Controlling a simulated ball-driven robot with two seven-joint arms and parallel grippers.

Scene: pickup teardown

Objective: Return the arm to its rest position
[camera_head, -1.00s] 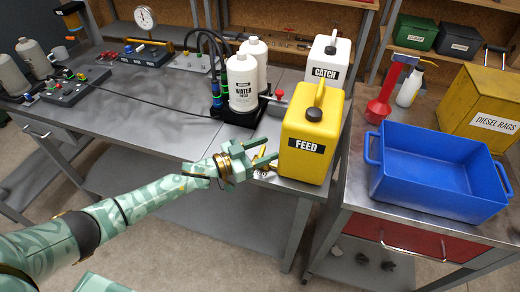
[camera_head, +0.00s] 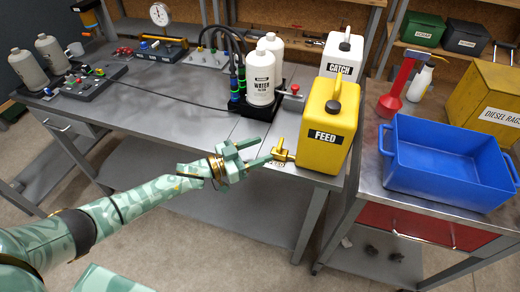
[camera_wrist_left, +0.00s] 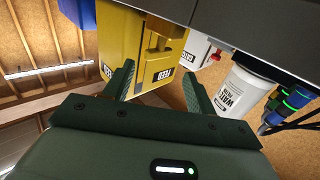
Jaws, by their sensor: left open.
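My left arm reaches in from the left, and its pale green gripper (camera_head: 260,151) is open and empty at the front edge of the bench. Its fingertips are just left of the brass tap (camera_head: 283,153) on the yellow FEED can (camera_head: 322,145); I cannot tell whether one finger touches it. In the left wrist view the two dark green fingers (camera_wrist_left: 158,78) stand apart, with the FEED can (camera_wrist_left: 122,38) beyond them and nothing held between them. My right gripper is not in view.
The grey bench (camera_head: 170,105) carries a white WATER bottle (camera_head: 261,80), a white CATCH can (camera_head: 341,55) and a black cable. A blue bin (camera_head: 440,187) stands on the cart at right. Open floor lies in front of the bench at left.

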